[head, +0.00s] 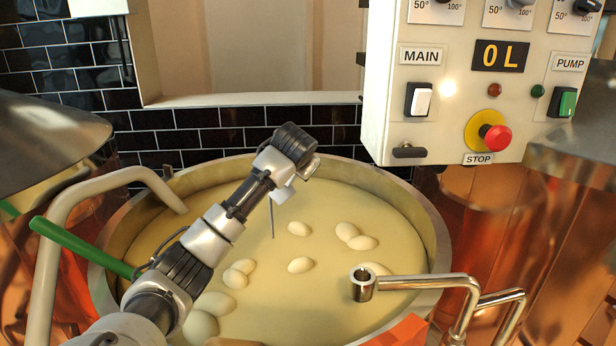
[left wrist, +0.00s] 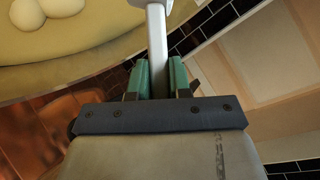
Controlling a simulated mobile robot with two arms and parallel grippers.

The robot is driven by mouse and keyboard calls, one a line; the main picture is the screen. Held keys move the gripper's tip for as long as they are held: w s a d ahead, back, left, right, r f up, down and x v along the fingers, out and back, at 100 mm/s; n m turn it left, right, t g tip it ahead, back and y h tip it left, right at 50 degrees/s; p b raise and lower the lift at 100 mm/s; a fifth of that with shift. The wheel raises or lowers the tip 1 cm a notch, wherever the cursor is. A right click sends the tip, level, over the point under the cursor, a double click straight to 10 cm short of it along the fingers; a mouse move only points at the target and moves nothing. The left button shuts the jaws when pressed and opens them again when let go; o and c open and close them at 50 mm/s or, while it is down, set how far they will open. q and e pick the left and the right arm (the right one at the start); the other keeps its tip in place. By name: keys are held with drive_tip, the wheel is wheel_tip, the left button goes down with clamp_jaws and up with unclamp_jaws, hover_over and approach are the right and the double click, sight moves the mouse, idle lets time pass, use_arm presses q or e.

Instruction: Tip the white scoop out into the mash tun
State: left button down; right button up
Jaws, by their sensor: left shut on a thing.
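The mash tun (head: 428,222) is a wide round vessel with a metal rim, full of pale yellow mash (head: 340,215) with several pale oval lumps in it. My left arm reaches over it from the lower left. My left gripper (head: 300,165) is above the far half of the tun. In the left wrist view its green-padded fingers (left wrist: 160,80) are shut on the pale handle of the white scoop (left wrist: 157,45). Only the scoop's near edge shows at the top of that view. In the head view the scoop is mostly hidden and its tilt is unclear. My right gripper is not in view.
A control panel (head: 440,125) with switches and a red stop button hangs at the back right. A metal spout (head: 420,283) juts over the tun's right side. A beige curved pipe (head: 60,225) and a green bar (head: 80,248) stand at the left. Dark tiles line the back.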

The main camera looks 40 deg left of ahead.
use_arm(q)
drive_tip(key=s+a+f+n+t+h, duration=0.2)
drive_tip(key=a+n+h, duration=0.5)
drive_tip(key=a+h, duration=0.4)
drive_tip(key=shift+s+a+t+h, duration=0.2)
drive_tip(key=shift+a+t+h, duration=0.15)
drive_tip(key=shift+a, duration=1.7)
drive_tip(key=shift+f, duration=0.1)
idle(0.3)
